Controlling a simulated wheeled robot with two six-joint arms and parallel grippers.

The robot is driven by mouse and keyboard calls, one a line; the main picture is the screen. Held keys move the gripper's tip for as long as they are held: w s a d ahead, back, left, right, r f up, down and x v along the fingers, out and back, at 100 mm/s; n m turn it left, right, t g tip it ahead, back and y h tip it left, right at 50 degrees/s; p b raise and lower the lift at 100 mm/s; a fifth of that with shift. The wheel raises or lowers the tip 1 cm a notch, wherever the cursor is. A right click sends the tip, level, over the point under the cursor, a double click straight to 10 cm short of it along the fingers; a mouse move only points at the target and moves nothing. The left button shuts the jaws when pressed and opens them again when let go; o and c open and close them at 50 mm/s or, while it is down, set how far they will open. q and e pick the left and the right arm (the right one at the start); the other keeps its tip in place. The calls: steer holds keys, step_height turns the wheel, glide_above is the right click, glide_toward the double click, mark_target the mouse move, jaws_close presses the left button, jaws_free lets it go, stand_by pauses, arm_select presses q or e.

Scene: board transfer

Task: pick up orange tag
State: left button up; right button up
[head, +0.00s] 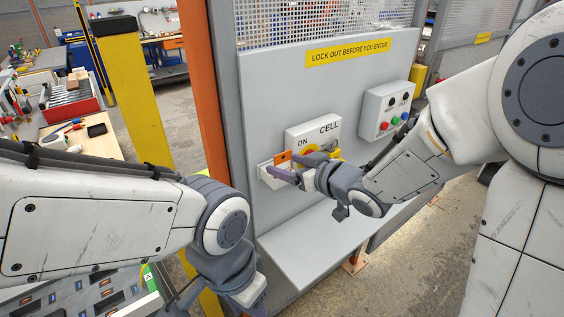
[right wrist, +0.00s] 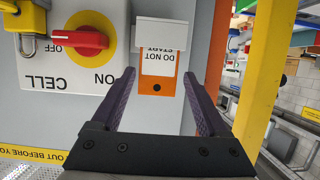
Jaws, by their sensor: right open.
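The orange tag (right wrist: 158,85) has a white label reading "DO NOT START", upside down in the right wrist view. It sits partly in a white holder (right wrist: 163,32). In the head view the tag (head: 283,157) shows as a small orange patch above the holder (head: 270,174). My right gripper (right wrist: 160,75) is open, its purple fingers on either side of the tag with gaps showing. In the head view the right gripper (head: 298,168) is in front of the panel and hides part of the switch. My left gripper (head: 250,293) is cut off at the bottom edge.
A button box (head: 387,110) is to the right. A grey shelf (head: 320,245) below is bare. A yellow post (head: 135,95) stands left.

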mark_target(283, 161)
steer(key=shift+w+a, duration=0.3)
steer(key=shift+w, duration=0.15)
steer(key=p+x, duration=0.1)
steer(key=x, duration=0.2)
steer(key=shift+w+a+p, duration=0.15)
steer(key=shift+w+p, duration=0.1)
steer(key=shift+p, duration=0.15)
steer(key=shift+w+a+f, duration=0.15)
steer(key=shift+w+a, duration=0.1)
steer(key=shift+w, duration=0.15)
steer(key=c, duration=0.9)
